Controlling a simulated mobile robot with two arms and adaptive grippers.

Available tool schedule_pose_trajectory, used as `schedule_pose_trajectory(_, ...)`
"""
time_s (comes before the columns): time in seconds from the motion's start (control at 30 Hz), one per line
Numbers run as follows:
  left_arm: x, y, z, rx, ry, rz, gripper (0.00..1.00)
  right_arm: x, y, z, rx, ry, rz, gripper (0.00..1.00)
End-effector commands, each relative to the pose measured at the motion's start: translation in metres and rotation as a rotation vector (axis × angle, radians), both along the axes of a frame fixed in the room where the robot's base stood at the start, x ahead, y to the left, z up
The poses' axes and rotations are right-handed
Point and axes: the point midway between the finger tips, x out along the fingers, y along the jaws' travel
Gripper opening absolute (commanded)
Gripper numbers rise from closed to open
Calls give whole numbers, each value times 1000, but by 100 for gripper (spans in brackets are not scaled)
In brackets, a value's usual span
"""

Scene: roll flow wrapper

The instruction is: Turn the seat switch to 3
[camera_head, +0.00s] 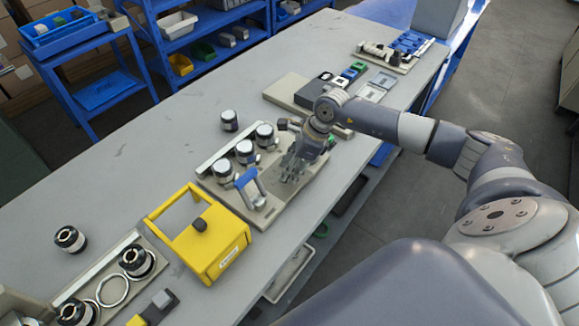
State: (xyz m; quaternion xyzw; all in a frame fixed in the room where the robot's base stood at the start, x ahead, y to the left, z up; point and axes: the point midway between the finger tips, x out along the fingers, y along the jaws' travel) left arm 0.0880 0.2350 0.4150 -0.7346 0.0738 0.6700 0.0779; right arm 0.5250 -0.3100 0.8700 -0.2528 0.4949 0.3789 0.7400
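My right gripper (290,176) reaches in from the right and points down over the right part of a beige fixture plate (216,186). Its fingers are small and dark against the plate, so I cannot tell how far apart they are or whether they touch anything. A blue-topped handle or frame (250,186) stands on the plate just left of the gripper. I cannot make out a seat switch or a number 3; part of the plate is hidden behind the gripper. A black knob (200,225) shows on a yellow frame (222,248). My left gripper is not in view.
Several dark rolls with silver tops (245,150) stand on the plate. Another fixture with rolls (137,260) is at the lower left of the grey bench (125,165). Dark and coloured blocks (318,92) lie beyond my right wrist. Bare bench is free at the left.

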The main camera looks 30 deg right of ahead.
Motion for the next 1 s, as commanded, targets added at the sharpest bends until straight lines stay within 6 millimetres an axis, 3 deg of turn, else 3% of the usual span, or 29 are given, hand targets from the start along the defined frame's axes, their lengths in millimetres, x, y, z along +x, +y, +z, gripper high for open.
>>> schedule_pose_trajectory(0.37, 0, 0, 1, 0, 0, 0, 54, 2, 2, -7, -1, -1, 1, 31)
schedule_pose_trajectory(0.5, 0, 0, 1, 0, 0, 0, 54, 2, 2, -7, -1, -1, 1, 1)
schedule_pose_trajectory(0.53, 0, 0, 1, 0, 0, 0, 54, 2, 2, -7, -1, -1, 1, 0)
schedule_pose_trajectory(1.0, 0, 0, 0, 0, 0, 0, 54, 1, 3, -7, -1, -2, -63, 0)
